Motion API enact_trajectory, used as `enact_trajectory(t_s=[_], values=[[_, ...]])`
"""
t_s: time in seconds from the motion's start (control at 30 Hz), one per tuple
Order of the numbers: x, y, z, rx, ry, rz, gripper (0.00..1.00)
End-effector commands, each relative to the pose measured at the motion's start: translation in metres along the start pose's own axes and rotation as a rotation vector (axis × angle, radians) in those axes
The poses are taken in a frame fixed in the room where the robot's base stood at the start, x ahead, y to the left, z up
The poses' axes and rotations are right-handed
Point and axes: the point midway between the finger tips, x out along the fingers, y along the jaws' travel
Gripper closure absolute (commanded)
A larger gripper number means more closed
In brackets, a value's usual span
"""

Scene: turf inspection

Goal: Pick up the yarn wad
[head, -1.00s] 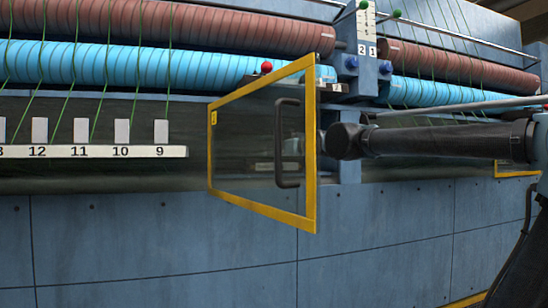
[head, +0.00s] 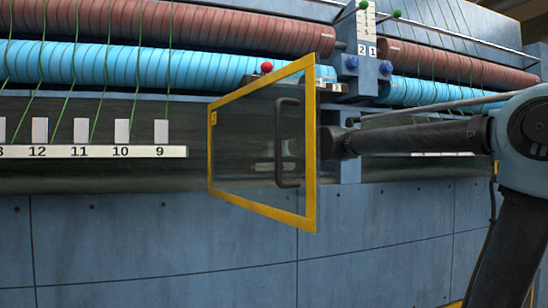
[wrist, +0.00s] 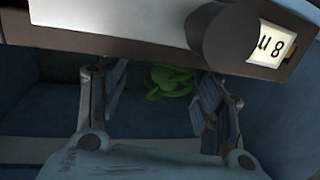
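The wad looks free of both fingers; the exact distance ahead is hard to tell.
The yellow-framed glass door (head: 311,160) stands open beside my arm. In the wrist view a brown rail (wrist: 130,42) with a numbered label (wrist: 271,46) and a dark round knob (wrist: 222,38) crosses above my fingers. A numbered white strip (head: 90,151) lies left of the door.

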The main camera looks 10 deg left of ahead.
Motion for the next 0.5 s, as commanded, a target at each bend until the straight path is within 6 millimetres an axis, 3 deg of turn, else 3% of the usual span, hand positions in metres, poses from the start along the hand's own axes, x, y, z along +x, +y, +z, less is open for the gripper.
enact_trajectory(t_s=[0.07, 0.2, 0.5], values=[[-0.0001, 0.0000, 0.0000, 0.000, 0.000, 0.000, 0.57], [-0.0001, 0.0000, -0.0001, 0.000, 0.000, 0.000, 0.77], [-0.0002, 0.0000, -0.0002, 0.000, 0.000, 0.000, 0.77]])
